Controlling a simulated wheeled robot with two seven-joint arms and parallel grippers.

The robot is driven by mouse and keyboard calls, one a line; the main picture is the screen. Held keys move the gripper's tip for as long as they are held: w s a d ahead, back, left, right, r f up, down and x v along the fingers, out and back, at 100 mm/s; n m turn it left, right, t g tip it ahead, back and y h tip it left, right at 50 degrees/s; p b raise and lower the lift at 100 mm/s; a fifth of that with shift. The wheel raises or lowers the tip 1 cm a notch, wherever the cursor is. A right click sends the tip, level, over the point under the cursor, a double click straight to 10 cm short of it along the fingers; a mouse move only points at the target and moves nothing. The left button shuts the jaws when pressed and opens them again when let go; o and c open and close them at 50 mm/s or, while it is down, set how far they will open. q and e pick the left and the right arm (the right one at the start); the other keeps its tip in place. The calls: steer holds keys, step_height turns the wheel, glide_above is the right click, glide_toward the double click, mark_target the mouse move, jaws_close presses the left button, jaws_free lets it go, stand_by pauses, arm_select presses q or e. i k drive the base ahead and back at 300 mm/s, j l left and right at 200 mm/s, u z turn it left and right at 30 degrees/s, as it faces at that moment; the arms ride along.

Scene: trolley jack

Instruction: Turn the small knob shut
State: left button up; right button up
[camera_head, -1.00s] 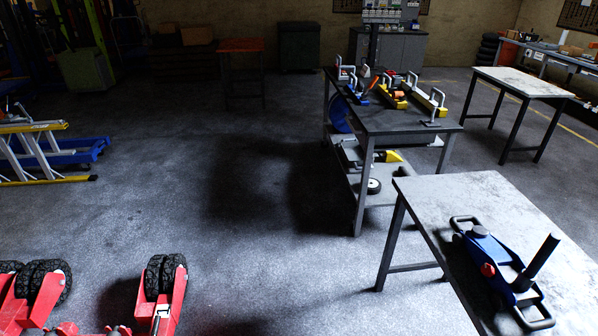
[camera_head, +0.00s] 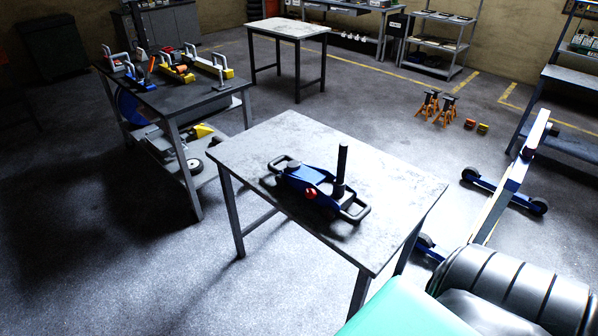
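A blue trolley jack (camera_head: 298,182) lies on a pale worn table (camera_head: 385,194) near the middle of the head view. It has dark bar handles at both ends and an upright black post (camera_head: 342,166) near its right end. A small red knob (camera_head: 310,193) sits on its near side. Whether the knob is open or shut cannot be told at this distance. Neither of my grippers is in view.
A dark workbench (camera_head: 160,97) with several tools stands to the left, with a lower shelf. Another pale table (camera_head: 289,28) stands behind. Floor at left is clear.

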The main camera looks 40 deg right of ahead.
mark_target(310, 193)
steer(key=z, duration=1.45)
